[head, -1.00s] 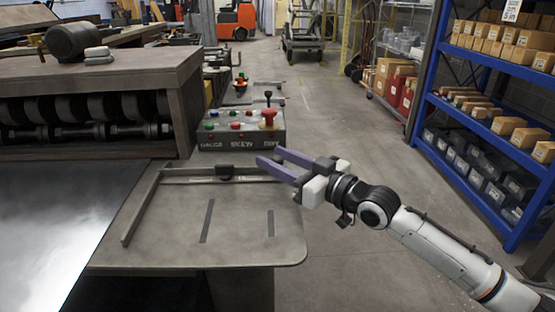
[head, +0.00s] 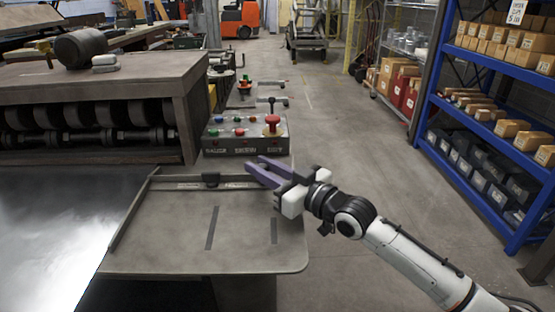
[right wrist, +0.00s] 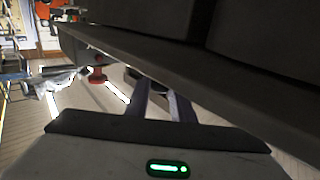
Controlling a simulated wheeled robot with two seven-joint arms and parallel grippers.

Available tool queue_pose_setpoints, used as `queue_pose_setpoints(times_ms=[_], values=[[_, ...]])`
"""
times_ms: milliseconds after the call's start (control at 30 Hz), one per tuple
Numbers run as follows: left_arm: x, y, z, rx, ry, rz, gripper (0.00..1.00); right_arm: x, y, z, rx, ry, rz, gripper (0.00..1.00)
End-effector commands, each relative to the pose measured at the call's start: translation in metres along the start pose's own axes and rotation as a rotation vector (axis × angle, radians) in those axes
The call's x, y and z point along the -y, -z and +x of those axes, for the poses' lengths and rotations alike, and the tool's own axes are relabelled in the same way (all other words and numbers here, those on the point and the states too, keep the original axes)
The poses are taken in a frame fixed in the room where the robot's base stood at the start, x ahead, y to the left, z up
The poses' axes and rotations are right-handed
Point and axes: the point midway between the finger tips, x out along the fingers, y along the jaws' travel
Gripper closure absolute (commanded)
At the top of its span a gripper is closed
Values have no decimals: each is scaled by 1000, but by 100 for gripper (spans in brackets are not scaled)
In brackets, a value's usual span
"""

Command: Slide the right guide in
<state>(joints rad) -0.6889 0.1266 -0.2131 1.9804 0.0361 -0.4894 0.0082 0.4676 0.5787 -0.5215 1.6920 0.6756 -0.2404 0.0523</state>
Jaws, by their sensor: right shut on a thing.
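The right guide (head: 131,222) is a long grey bar on the feed table. A crosspiece with a black knob runs right from its far end. The bar lies along the right edge of the shiny metal sheet (head: 45,235); I cannot tell if they touch. My right gripper (head: 254,165), with purple fingers, is at the right end of the crosspiece and shut on the guide. The exact grip is hidden. Its fingers also show in the right wrist view (right wrist: 163,101), under a dark edge. My left gripper is not in view.
A control box (head: 246,135) with coloured buttons and a red stop knob stands just beyond the gripper. The roller machine (head: 100,80) is at the back left. The table (head: 245,255) is bare right of the guide. Blue shelving (head: 425,90) stands far right.

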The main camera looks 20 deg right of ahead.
Motion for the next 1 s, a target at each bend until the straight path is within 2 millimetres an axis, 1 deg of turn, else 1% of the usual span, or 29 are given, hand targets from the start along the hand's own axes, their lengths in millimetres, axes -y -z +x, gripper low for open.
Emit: queue_pose_setpoints(times_ms=[33, 67, 367, 400, 467, 733, 833, 933, 1000], values=[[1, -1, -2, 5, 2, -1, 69, 6, 3, 4, -3, 5, 4, 100], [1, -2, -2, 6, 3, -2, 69, 7, 3, 5, -2, 5, 3, 100], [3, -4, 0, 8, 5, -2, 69, 9, 2, 6, -5, 7, 3, 100], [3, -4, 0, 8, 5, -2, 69, 9, 2, 6, -5, 7, 3, 72], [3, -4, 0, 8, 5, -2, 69, 9, 2, 6, -5, 7, 3, 62], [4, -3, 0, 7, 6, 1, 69, 6, 1, 4, -2, 2, 1, 62], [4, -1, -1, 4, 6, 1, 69, 6, 0, -1, 0, 2, 1, 62], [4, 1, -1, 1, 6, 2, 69, 6, -1, -14, 1, 2, 2, 62], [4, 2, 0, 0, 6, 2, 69, 6, -1, -28, 1, 3, 0, 62]])
